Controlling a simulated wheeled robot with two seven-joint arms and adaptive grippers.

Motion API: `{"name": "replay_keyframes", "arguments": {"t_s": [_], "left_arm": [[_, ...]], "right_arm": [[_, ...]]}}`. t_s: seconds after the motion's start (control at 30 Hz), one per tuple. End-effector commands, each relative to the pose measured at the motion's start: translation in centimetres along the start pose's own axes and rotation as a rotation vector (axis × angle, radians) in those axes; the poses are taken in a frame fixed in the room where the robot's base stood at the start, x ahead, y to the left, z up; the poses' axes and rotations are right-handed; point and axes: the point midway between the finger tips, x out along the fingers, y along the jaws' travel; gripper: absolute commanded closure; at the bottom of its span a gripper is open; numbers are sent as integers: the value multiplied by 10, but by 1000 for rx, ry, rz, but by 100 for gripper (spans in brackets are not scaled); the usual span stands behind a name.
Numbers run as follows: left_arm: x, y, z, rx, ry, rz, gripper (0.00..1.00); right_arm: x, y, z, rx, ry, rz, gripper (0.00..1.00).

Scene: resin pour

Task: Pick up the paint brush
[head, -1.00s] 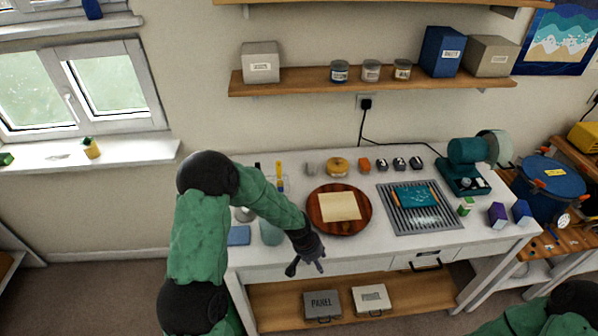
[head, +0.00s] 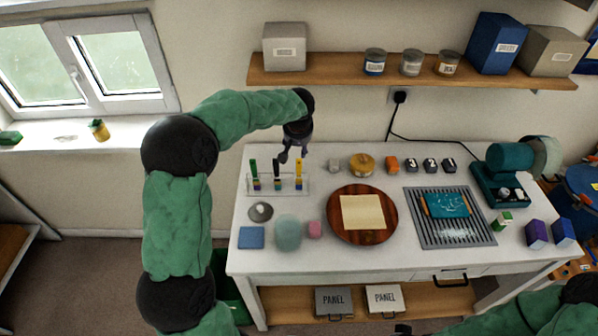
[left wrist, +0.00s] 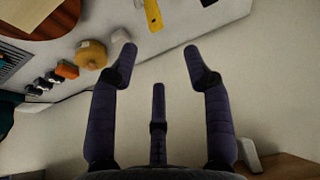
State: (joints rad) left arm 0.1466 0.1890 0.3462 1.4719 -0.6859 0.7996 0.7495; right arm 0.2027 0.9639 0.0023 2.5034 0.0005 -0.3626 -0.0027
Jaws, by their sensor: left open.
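A clear rack (head: 304,184) at the back left of the white table holds three upright handled tools: a green one (head: 254,166), a black one (head: 277,169) and a yellow one (head: 299,168). I cannot tell which is the paint brush. My left gripper (head: 291,155) is open and empty, above the rack near the black and yellow handles. In the left wrist view, the yellow handle (left wrist: 153,14) and the black handle (left wrist: 207,2) show beyond the spread fingers, apart from them. A dark tip at the bottom edge of the head view may be my right gripper (head: 404,329).
A round wooden board (head: 337,226) with a paper sheet sits mid-table. A shelf (head: 330,78) hangs above.

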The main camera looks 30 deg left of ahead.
Motion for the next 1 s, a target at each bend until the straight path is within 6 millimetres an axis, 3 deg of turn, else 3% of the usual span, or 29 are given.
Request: {"name": "replay_keyframes", "arguments": {"t_s": [0.2,0.47,0.7,1.0], "left_arm": [[33,0,2,-1,-4,0,51],[58,2,2,2,-3,1,51],[91,5,3,1,-4,1,51],[103,5,3,1,-2,2,51]], "right_arm": [[2,1,0,0,0,0,60],[3,1,0,0,0,0,60],[4,1,0,0,0,0,60],[4,1,0,0,0,0,60]]}}
